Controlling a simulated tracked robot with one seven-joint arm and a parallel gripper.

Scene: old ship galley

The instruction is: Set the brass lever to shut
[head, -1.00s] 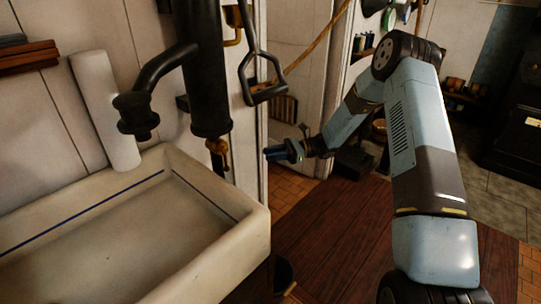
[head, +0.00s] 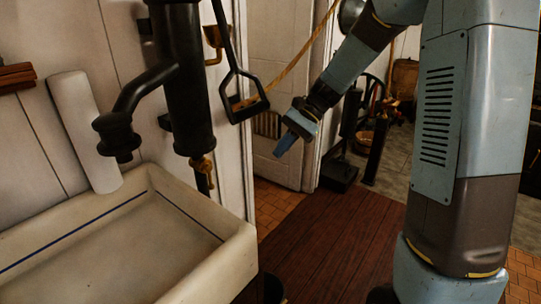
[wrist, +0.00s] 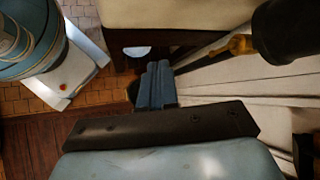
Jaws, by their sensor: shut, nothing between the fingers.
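A small brass lever (head: 203,168) sits at the lower end of the black pump cylinder (head: 185,90), beside the sink. In the wrist view a brass piece (wrist: 241,44) shows next to the dark end of the cylinder, at the upper right. Its exact setting is hard to tell. My gripper (head: 283,149) is to the right of the lever in the head view, apart from it, with its blue fingers pointing down and left. In the wrist view the fingers (wrist: 158,80) are together and empty, with the brass piece off to their right.
The cream sink (head: 205,285) fills the lower left, under the black spout (head: 118,135). The black pump handle (head: 242,100) hangs between the cylinder and my gripper. A rope (head: 290,68) slants behind it. The wooden floor (head: 325,240) right of the sink looks clear.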

